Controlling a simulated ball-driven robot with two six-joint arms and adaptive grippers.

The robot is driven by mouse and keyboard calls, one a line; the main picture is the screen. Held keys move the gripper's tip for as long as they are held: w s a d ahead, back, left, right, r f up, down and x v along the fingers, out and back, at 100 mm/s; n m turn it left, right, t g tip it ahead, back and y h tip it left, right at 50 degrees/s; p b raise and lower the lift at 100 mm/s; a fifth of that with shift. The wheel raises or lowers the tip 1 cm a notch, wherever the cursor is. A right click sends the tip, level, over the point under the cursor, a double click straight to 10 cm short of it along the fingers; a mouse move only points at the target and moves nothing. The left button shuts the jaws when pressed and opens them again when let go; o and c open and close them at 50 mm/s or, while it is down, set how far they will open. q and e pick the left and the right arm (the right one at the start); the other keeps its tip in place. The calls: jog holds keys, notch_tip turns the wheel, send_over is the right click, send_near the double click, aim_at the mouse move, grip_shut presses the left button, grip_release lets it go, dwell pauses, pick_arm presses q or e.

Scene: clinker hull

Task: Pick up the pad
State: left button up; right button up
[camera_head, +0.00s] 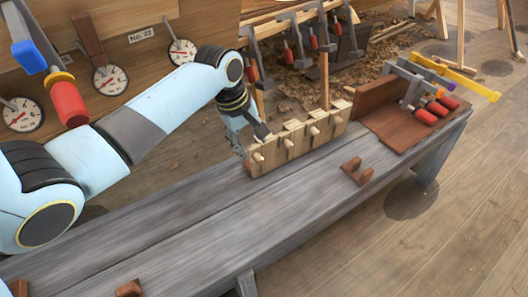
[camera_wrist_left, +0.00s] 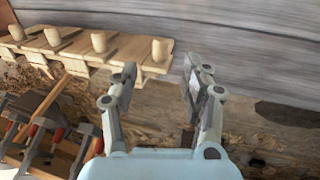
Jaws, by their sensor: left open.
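A pale wooden rack (camera_head: 298,146) stands on the grey bench with several round pegs on its front and small light-wood pads (camera_head: 292,125) along its top. I cannot tell which piece is the task's pad. My left gripper (camera_head: 250,143) is at the rack's left end, partly hidden by its own wrist. In the left wrist view the gripper (camera_wrist_left: 160,70) is open, with nothing held between its fingers. The rack's end peg (camera_wrist_left: 161,50) shows just beyond the fingertips, and the rack (camera_wrist_left: 85,50) runs off to the left. My right gripper is not in view.
The grey bench (camera_head: 190,228) is mostly clear in front. Small brown cradles (camera_head: 357,171) sit on it. A brown board (camera_head: 400,128) with red-handled clamps (camera_head: 427,116) lies at its far right. Clamps (camera_head: 312,40) and wood shavings are behind; round gauges (camera_head: 110,80) hang on the hull at left.

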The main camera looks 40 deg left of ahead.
aim_at(259, 159)
pick_arm(q)
jog(key=shift+w+f, duration=0.1)
jog(key=shift+f, duration=0.3)
jog(key=x, duration=0.1)
jog(key=b+x, duration=0.1)
jog(key=x, duration=0.1)
jog(key=d+b+x, duration=0.1)
jog(key=x, duration=0.1)
jog(key=shift+s+f, duration=0.1)
jog(key=shift+s, duration=0.15)
jog(key=c, duration=0.9)
grip_shut()
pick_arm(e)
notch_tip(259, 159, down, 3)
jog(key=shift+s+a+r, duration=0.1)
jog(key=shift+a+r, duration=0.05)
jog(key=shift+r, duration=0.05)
